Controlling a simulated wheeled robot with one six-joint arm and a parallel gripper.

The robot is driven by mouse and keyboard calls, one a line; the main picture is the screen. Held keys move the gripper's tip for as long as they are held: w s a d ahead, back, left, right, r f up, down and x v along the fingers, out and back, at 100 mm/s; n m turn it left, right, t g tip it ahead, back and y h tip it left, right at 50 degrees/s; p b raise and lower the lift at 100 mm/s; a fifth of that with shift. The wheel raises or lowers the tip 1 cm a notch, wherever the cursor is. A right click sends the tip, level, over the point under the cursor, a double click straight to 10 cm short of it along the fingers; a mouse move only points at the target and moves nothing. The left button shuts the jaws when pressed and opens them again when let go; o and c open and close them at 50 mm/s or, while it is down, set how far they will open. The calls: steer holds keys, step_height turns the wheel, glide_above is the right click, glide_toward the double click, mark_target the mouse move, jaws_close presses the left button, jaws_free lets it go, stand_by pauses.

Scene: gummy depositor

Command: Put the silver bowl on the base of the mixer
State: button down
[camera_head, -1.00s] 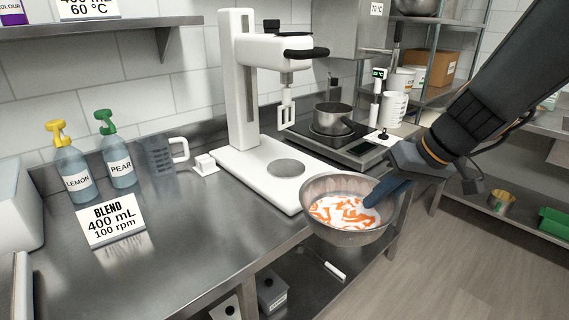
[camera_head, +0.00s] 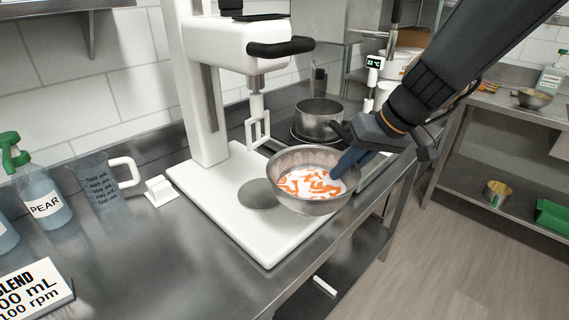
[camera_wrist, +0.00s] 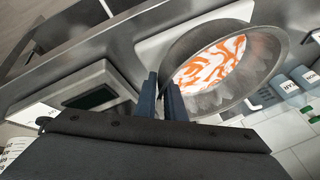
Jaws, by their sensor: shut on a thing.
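The silver bowl (camera_head: 312,205) holds white and orange contents and is held roughly level. My gripper (camera_head: 350,163) is shut on the bowl's right rim. In the wrist view my gripper's blue fingers (camera_wrist: 161,98) meet the rim of the bowl (camera_wrist: 176,47).
A pot (camera_head: 320,120) stands on a hot plate behind the bowl. A measuring jug (camera_head: 98,183), a pear bottle (camera_head: 44,203) and a blend sign (camera_head: 38,290) stand to the left. The counter (camera_head: 150,260) in front of the mixer is clear.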

mark_target(354, 172)
steer(key=w+a+p, duration=0.1)
steer(key=w+a, duration=0.1)
steer(key=a, duration=0.2)
steer(key=w+a+p, duration=0.2)
steer(key=a, duration=0.2)
steer(key=w+a+p, duration=0.2)
steer(key=w+a, duration=0.1)
steer(key=a, duration=0.1)
steer(key=shift+w+r, duration=0.1)
steer(key=shift+f+p, duration=0.4)
steer(key=shift+f, duration=1.4)
steer(key=shift+f, duration=0.15)
steer(key=c, duration=1.8)
jaws_free()
steer(key=shift+d, duration=0.1)
steer(key=shift+c, duration=0.2)
